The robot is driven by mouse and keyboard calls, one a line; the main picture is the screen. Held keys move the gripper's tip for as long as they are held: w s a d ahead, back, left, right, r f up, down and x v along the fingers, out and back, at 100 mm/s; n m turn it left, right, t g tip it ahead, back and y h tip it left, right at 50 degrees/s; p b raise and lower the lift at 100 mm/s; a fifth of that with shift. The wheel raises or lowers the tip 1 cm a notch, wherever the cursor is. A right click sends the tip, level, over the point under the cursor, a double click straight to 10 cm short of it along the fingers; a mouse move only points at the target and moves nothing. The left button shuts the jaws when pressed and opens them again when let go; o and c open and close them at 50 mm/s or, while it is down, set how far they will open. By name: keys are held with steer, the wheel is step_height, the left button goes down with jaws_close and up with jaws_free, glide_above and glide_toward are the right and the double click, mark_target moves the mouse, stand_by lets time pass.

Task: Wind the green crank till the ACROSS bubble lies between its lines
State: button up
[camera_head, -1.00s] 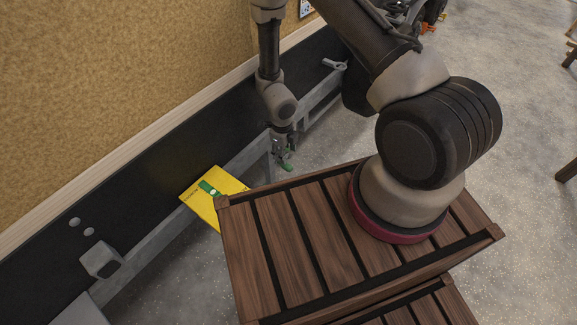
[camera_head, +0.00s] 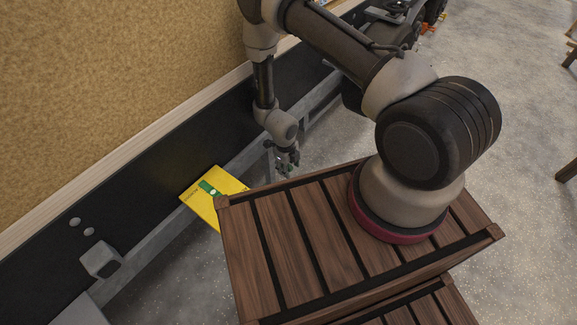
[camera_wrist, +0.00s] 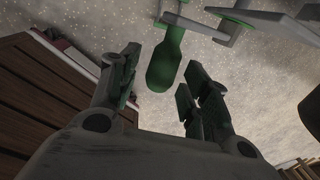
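The green crank handle (camera_wrist: 166,62) shows in the wrist view, hanging from a grey crank arm at the top. My gripper (camera_wrist: 158,85) is open, with one finger on each side of the handle's lower end and gaps visible on both sides. In the head view my gripper (camera_head: 287,165) is beside the trailer's lower rail, and the crank is mostly hidden there. The yellow level plate (camera_head: 216,205) with a green vial (camera_head: 211,188) lies by the rail; its bubble is too small to read against its lines.
My wooden-slatted base is close to the rail and the yellow plate. A grey bracket (camera_head: 101,261) sticks out from the trailer's black skirt (camera_head: 150,190). Speckled floor (camera_head: 510,130) is free on the right.

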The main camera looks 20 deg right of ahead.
jaws_close()
steer(key=shift+s+a+f, duration=0.2)
steer(key=shift+a+f, duration=0.05)
steer(key=shift+f, duration=0.2)
steer(key=shift+o, duration=1.1)
jaws_free()
step_height(320, 180, up, 12)
steer(key=a, duration=0.1)
steer(key=shift+s+a, duration=0.15)
steer(key=shift+s, duration=0.25)
